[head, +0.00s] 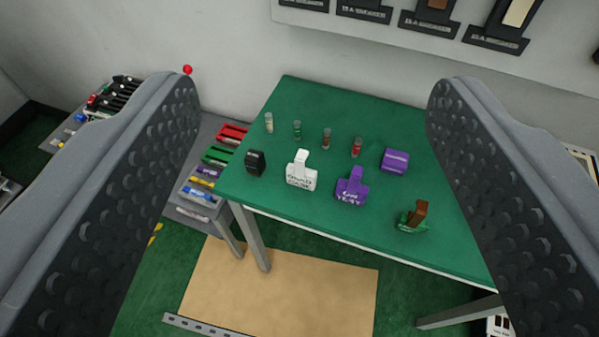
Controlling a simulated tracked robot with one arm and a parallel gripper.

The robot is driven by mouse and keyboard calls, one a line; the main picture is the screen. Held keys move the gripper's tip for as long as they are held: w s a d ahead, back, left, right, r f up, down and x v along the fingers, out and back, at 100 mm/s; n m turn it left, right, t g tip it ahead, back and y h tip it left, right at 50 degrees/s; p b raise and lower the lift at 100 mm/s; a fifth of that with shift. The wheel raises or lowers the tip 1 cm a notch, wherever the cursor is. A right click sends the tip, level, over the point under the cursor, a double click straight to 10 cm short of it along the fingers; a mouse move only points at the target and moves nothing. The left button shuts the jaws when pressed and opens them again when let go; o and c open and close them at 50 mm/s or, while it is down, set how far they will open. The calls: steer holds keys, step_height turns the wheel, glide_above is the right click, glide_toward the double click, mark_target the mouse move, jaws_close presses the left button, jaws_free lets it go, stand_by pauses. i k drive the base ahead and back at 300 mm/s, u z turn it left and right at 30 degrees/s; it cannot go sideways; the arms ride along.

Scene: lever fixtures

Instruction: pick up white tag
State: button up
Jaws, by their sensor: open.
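The white tag (301,171) sits on the green table (400,118), near its front edge and left of centre. It has a wide lower block with dark lettering and a narrower upright part. My gripper (318,100) is open, its two grey fingers with bumpy pads framing the view on the left and right. Nothing is between the fingertips, and the table appears well beyond them. The white tag shows in the gap between the fingers, unobstructed.
A purple tag (351,187) stands right of the white one, a black piece (255,162) left. A purple block (395,161), a brown-green piece (414,217) and several small vials (326,138) share the table. A rack (212,170) stands left; wall fixtures (430,20) hang behind.

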mark_target(297, 175)
steer(key=u, duration=2.55)
steer(key=k, duration=1.45)
steer(key=z, duration=0.95)
steer(key=i, duration=1)
